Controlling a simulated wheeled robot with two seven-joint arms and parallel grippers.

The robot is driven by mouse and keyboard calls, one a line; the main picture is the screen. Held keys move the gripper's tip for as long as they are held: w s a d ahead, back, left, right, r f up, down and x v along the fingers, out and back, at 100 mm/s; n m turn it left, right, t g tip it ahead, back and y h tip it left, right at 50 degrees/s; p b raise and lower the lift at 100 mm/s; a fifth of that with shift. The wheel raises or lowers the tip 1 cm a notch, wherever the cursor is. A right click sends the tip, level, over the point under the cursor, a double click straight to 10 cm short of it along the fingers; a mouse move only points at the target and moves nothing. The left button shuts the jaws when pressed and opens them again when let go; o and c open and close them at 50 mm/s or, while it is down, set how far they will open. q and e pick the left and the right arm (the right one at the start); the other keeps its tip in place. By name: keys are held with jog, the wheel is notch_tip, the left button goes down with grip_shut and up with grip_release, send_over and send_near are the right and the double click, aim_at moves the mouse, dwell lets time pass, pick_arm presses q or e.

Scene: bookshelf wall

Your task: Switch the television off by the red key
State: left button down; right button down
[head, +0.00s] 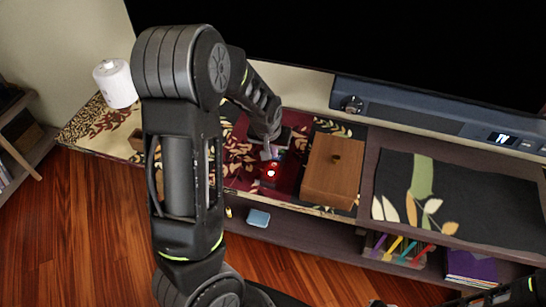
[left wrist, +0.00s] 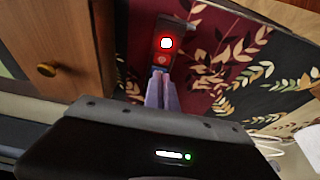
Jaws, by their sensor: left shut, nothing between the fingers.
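The television's black screen (head: 380,45) fills the top of the head view. A small lit "TV" display (head: 502,138) shows on the blue-grey bar below it. A red-glowing key (head: 272,172) with a bright white spot is on the patterned cabinet top. The left wrist view shows this red key (left wrist: 166,43) on a slim dark device (left wrist: 176,22). My left gripper (head: 270,155) is shut and empty, just beside the key. In the left wrist view its pale fingers (left wrist: 162,90) point at the key's near edge; I cannot tell whether they touch. My right gripper is not visible.
A wooden box (head: 333,170) with a knob stands right of the device. The bar's round knob (head: 352,104) is behind it. A white cylinder (head: 115,84) stands at the left end. A dark leaf-patterned mat (head: 455,195) lies at right. The lower shelf holds several items.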

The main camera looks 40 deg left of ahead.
pick_arm(q)
jog(key=v, duration=0.7)
jog(key=shift+w+a+r, duration=0.15)
jog(key=shift+w, duration=0.05)
